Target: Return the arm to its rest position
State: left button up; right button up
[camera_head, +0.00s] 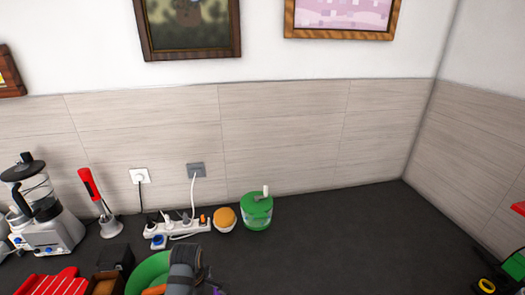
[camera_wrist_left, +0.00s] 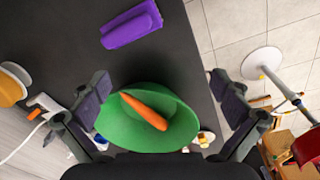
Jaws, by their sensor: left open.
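My left gripper (camera_head: 186,262) is at the bottom of the head view, in front of a green bowl (camera_head: 146,272) and covering part of it. In the left wrist view its two fingers stand wide apart, and the gripper (camera_wrist_left: 162,82) is open with nothing between the pads. The green bowl (camera_wrist_left: 180,130) lies beyond the fingers on the dark counter, with an orange carrot (camera_wrist_left: 144,111) in it. My right gripper does not show in either view.
A red slatted grid (camera_head: 48,284) is at the bottom left. A blender (camera_head: 42,205), power strip (camera_head: 178,228), orange-topped jar (camera_head: 225,219) and green chopper (camera_head: 257,211) line the wall. A purple block (camera_wrist_left: 131,25) lies beyond the bowl. The counter's middle right (camera_head: 345,240) is clear.

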pick_arm(q)
jog(key=s+a+r+m+t, duration=0.1)
jog(key=s+a+r+m, duration=0.1)
jog(key=s+m, duration=0.55)
jog(key=s+a+r+m+t, duration=0.1)
jog(key=s+a+m+t, duration=0.15)
jog(key=s+m, duration=0.55)
notch_tip(320, 180, down, 33)
jog(key=s+a+g+b, duration=0.2)
jog(key=a+b, duration=0.1)
jog(key=b, duration=0.5)
jog(key=s+a+f+g+b, duration=0.1)
jog(key=s+f+b, duration=0.4)
jog(key=s+f, duration=1.3)
notch_tip(320, 180, down, 4)
jog(key=shift+s+f+m, duration=0.1)
jog(key=shift+s+m, duration=0.2)
jog(key=shift+m, duration=0.05)
